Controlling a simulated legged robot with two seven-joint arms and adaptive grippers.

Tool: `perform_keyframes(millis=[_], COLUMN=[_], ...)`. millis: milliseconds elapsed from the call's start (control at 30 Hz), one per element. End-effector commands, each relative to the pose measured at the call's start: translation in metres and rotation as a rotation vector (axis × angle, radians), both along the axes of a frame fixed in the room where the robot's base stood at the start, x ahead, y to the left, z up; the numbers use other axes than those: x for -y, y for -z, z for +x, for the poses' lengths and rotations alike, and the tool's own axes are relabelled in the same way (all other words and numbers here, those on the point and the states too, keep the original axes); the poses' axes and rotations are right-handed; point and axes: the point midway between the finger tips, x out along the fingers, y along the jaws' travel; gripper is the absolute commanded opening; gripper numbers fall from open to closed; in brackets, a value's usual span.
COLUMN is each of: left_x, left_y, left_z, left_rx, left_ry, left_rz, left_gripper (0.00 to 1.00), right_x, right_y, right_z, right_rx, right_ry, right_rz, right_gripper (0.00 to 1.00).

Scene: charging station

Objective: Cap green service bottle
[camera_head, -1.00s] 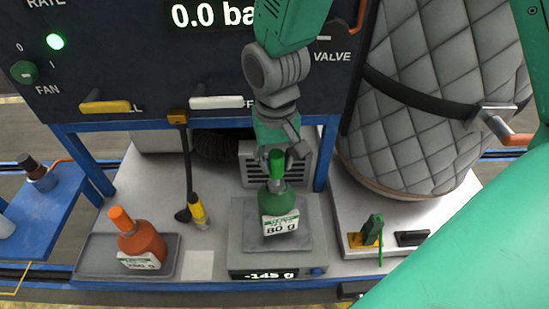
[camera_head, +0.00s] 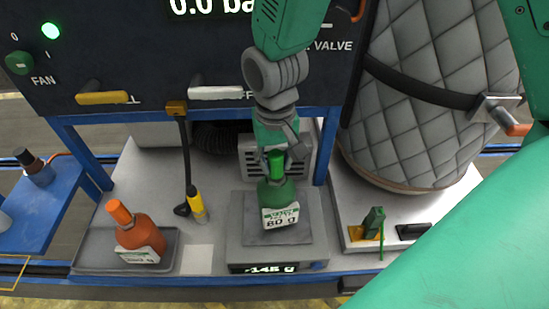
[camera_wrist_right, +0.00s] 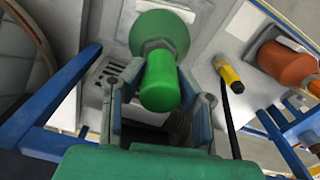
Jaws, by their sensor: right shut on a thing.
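The green service bottle (camera_head: 277,196) stands upright over the scale's grey plate, with a white "80 g" label facing me. I cannot tell whether its base touches the plate. A brighter green cap (camera_head: 276,163) is at the top of its neck. My right gripper (camera_head: 277,150) comes down from above and behind and is shut on the cap. In the right wrist view the cap (camera_wrist_right: 159,82) lies between the fingers, in line with the bottle (camera_wrist_right: 160,30). The contact itself is partly hidden. My left gripper is out of view.
The scale (camera_head: 235,225) reads about -145 g. An orange bottle (camera_head: 140,235) stands in a grey tray at left, near a yellow-handled tool (camera_head: 197,205). A quilted grey tank (camera_head: 425,100) stands at right, beside a small green item (camera_head: 373,222). A control panel rises behind.

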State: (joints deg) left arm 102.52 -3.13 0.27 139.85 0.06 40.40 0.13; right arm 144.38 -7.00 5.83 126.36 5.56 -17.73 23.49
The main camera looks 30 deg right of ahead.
Motion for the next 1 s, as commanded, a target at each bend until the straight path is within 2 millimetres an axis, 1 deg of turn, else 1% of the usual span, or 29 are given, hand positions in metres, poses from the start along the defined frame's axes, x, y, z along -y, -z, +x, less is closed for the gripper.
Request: perform_keyframes(millis=[267, 300, 333, 367, 667, 767, 867, 1000], left_x=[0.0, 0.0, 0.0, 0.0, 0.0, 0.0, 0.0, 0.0], left_y=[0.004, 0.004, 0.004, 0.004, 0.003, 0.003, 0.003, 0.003], left_z=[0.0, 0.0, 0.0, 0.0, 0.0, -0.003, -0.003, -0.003], left_rx=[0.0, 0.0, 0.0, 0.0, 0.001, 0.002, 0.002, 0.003], left_ry=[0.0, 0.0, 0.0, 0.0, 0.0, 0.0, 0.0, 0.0], left_rz=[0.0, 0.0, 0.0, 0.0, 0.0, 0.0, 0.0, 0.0], left_gripper=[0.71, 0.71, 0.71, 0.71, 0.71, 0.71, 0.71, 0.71], right_x=[0.0, 0.0, 0.0, 0.0, 0.0, 0.0, 0.0, -0.001], right_y=[0.008, 0.008, 0.007, 0.007, 0.006, 0.001, -0.014, -0.043], right_z=[0.0, 0.0, 0.0, 0.0, 0.0, 0.001, 0.001, 0.002], right_rx=[0.0, 0.0, 0.0, 0.0, 0.0, 0.002, 0.004, 0.006], right_ry=[0.0, 0.0, 0.0, 0.0, 0.0, 0.0, 0.0, 0.0], right_rz=[0.0, 0.0, 0.0, 0.0, 0.0, 0.0, 0.001, 0.0], right_gripper=[0.07, 0.33, 0.44, 0.5, 0.5, 0.5, 0.5, 0.5])
